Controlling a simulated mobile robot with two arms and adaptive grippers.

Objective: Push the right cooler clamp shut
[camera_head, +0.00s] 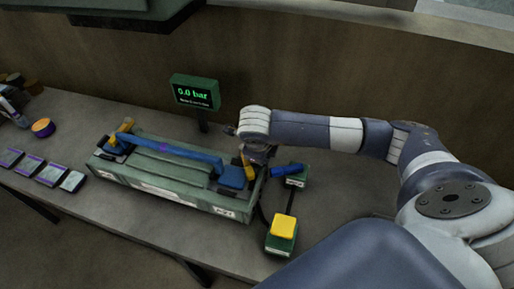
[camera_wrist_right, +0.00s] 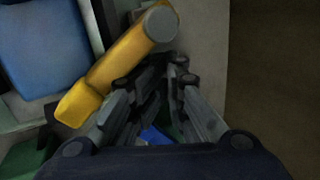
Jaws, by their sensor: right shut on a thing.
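The right cooler clamp (camera_head: 247,168) is a yellow lever at the right end of the green cooler (camera_head: 165,190), beside a blue end block (camera_head: 231,177). In the right wrist view the clamp (camera_wrist_right: 105,75) lies slanted, its grey round end (camera_wrist_right: 160,24) up near my fingertips. My right gripper (camera_head: 256,152) is over that end of the cooler. In the wrist view its fingers (camera_wrist_right: 160,82) are close together against the clamp; the exact contact is partly hidden. My left gripper is not in view.
A yellow-topped button box (camera_head: 283,228) and a box with a blue handle (camera_head: 288,171) stand right of the cooler. A display reading 0.0 bar (camera_head: 195,93) stands behind it. Several small purple-edged pads (camera_head: 50,173) lie left. A second yellow clamp (camera_head: 123,131) is at the cooler's left end.

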